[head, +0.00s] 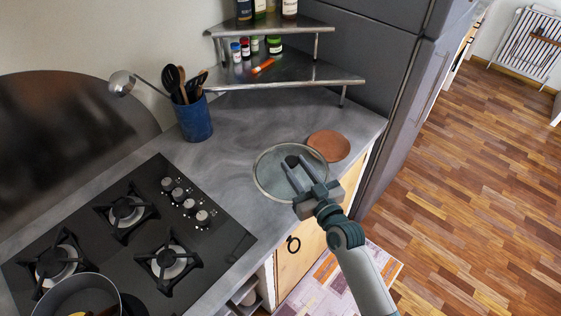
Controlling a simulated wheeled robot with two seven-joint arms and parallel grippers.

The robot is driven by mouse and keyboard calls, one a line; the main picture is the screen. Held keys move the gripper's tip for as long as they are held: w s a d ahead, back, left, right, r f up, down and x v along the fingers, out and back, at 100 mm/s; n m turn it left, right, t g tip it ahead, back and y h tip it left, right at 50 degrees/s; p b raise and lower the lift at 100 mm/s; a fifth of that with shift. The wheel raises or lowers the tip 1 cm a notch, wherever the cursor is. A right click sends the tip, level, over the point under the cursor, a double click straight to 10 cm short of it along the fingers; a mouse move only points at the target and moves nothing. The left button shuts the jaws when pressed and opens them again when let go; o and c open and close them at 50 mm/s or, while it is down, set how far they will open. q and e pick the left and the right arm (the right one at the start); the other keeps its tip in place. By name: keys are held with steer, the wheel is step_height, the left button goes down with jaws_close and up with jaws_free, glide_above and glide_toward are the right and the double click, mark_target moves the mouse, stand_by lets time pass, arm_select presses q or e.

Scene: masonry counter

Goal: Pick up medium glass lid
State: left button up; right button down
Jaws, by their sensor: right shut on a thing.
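The glass lid (272,183) is round and clear, with a metal rim and a dark knob near its middle. It is over the grey counter near the front edge, left of a brown round board. I cannot tell whether it rests on the counter or is lifted slightly. My right gripper (293,168) reaches over the lid from the lower right, its fingers at the knob. It is shut on the lid's knob, which the fingers partly hide. My left gripper is not in view.
The brown round board (329,145) lies close behind the lid. A black gas hob (130,240) with a pan (77,297) is at left. A blue utensil crock (193,120) and a metal corner shelf (290,77) stand behind. Bare counter lies between hob and lid.

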steer(key=shift+s+d+r, duration=0.4)
steer(key=shift+d+r, duration=0.1)
steer(key=shift+d, duration=0.15)
steer(key=shift+s+d+r, duration=0.4)
steer(key=shift+d+r, duration=0.05)
steer(key=shift+d, duration=0.2)
steer(key=shift+f, duration=0.1)
